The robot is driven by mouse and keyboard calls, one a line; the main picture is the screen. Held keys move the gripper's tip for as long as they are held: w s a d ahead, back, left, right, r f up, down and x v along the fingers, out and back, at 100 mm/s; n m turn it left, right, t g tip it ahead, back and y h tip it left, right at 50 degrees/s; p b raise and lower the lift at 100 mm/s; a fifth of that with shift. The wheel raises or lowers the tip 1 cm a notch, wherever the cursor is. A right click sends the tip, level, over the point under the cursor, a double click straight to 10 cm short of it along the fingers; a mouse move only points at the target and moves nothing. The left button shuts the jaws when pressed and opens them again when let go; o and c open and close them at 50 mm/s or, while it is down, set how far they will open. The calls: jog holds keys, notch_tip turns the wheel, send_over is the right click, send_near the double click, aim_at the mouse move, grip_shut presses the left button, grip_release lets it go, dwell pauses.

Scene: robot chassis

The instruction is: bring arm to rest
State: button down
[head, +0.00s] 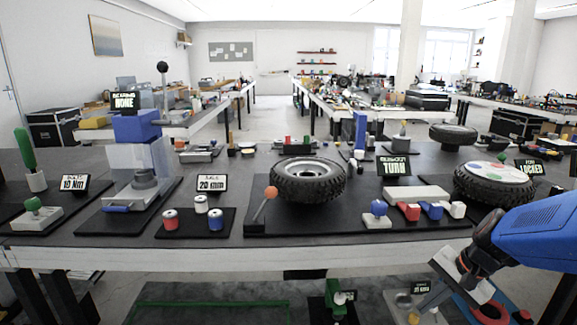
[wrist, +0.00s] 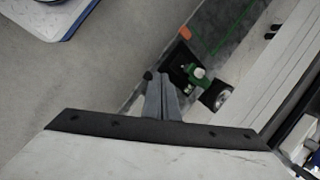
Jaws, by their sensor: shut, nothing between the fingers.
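My gripper (head: 418,312) points down and to the left, low in front of the table's front edge. In the wrist view my gripper (wrist: 158,78) shows as two grey fingers side by side, shut with nothing between them. The fingertips hang over the lower level and appear apart from the objects there.
The long table (head: 200,255) holds a large tyre (head: 308,182), a lever with an orange knob (head: 271,192) and several small parts. A green device (head: 333,295) stands below the table edge and also shows in the wrist view (wrist: 202,76). Bare floor (wrist: 85,85) lies left of the fingers.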

jog(key=s+a+r+n+t+h, duration=0.1)
jog(key=s+a+r+n+h, duration=0.1)
jog(key=s+n, duration=0.3)
jog(key=s+a+r+n+t+h, duration=0.1)
jog(key=s+a+r+n, duration=0.2)
jog(key=s+r+n, duration=0.2)
jog(key=shift+s+n+h, duration=0.4)
jog(key=shift+s, duration=1.4)
